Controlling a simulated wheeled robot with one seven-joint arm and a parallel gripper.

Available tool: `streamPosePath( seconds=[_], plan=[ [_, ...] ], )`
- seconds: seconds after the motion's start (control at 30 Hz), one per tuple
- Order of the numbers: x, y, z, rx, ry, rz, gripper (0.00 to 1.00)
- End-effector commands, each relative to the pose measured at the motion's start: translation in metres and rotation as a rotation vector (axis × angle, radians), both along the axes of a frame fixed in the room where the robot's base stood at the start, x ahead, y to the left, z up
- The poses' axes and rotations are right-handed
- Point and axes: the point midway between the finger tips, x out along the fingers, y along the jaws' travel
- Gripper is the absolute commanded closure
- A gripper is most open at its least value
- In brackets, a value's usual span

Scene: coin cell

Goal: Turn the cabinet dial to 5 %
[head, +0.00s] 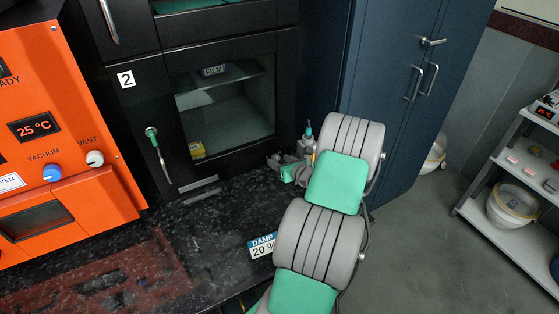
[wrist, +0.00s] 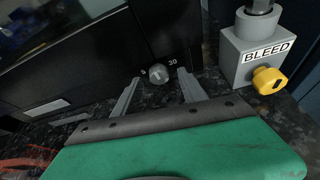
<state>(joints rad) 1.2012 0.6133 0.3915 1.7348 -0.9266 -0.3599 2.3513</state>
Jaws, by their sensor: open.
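The cabinet dial (wrist: 159,76) is a small grey round knob low on the black cabinet front in the wrist view, between a mark that looks like 5 on its left and a 30 on its right. Its exact setting is too small to read. My gripper (wrist: 157,83) is open, with one finger to each side of the dial's lower part in the picture; I cannot tell whether they touch it. In the head view, my arm hides the dial, and the cabinet (head: 155,98) numbered 2 stands behind my gripper (head: 283,168).
A grey block labelled BLEED (wrist: 258,60) with a yellow knob (wrist: 269,80) stands right of the dial. A DAMP 20 % sign (head: 262,246) lies by my arm. An orange oven (head: 75,120) stands left, and a blue locker (head: 395,60) right. The dark counter (head: 215,235) is mostly clear.

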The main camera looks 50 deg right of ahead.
Motion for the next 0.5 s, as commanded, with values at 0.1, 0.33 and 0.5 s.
streamPosePath(
  seconds=[0.1,0.33,0.5],
  plan=[
    [0.0070,-0.0011,-0.0027,0.000,0.000,0.001,0.51],
    [0.0072,-0.0015,-0.0027,-0.001,0.000,0.000,0.52],
    [0.0070,-0.0015,-0.0027,-0.001,0.000,0.000,0.66]
  ],
)
